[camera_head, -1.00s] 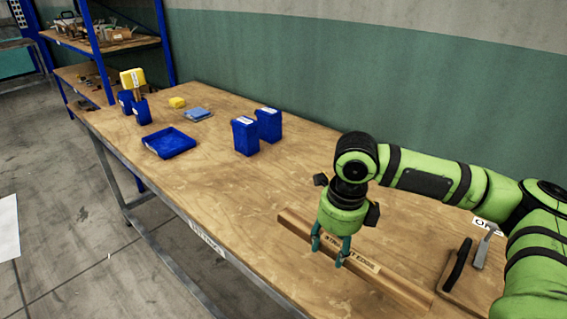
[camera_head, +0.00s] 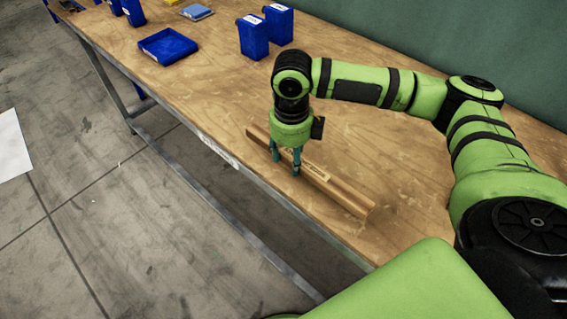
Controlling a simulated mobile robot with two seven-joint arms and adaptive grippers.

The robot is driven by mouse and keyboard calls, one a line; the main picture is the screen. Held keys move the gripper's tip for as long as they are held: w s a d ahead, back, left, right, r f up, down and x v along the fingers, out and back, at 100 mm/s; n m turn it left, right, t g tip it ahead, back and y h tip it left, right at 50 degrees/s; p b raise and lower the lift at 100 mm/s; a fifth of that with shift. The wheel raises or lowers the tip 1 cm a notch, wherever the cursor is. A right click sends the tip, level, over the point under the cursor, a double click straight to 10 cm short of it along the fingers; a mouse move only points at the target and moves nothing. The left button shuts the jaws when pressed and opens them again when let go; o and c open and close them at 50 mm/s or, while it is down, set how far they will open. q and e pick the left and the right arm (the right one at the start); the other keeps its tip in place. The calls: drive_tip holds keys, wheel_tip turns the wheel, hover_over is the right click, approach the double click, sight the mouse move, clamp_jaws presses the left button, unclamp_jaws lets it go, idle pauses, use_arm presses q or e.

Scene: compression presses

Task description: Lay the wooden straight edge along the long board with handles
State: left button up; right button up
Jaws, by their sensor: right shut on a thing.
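The wooden straight edge (camera_head: 345,194) is a long brown bar with a pale label strip. It lies slantwise near the front edge of the table, running from upper left to lower right. My right gripper (camera_head: 285,165) points down and is shut on it left of its middle, with one finger on each side. I cannot tell whether the bar touches the table or is slightly raised. The long board with handles is not in view now. My left gripper is not in view.
The wooden table (camera_head: 215,95) has bare room left of and behind the bar. A blue tray (camera_head: 167,46) and two blue bins (camera_head: 253,36) (camera_head: 279,24) stand farther back. A blue-grey flat item (camera_head: 196,11) lies near the top. A green wall (camera_head: 450,40) borders the table.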

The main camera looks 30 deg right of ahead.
sight(284, 177)
drive_tip(key=shift+w+a+f, duration=0.3)
drive_tip(key=shift+a+f, duration=0.15)
drive_tip(key=shift+a, duration=0.2)
wheel_tip(284, 177, down, 3)
drive_tip(key=shift+f+p, duration=0.1)
drive_tip(key=shift+p, duration=0.25)
drive_tip(key=shift+f, duration=0.45)
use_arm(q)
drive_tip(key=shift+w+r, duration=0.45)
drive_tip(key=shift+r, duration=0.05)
use_arm(e)
drive_tip(key=o, duration=1.4)
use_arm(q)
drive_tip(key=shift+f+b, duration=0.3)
use_arm(e)
wheel_tip(284, 177, up, 12)
drive_tip(key=shift+r, duration=0.1)
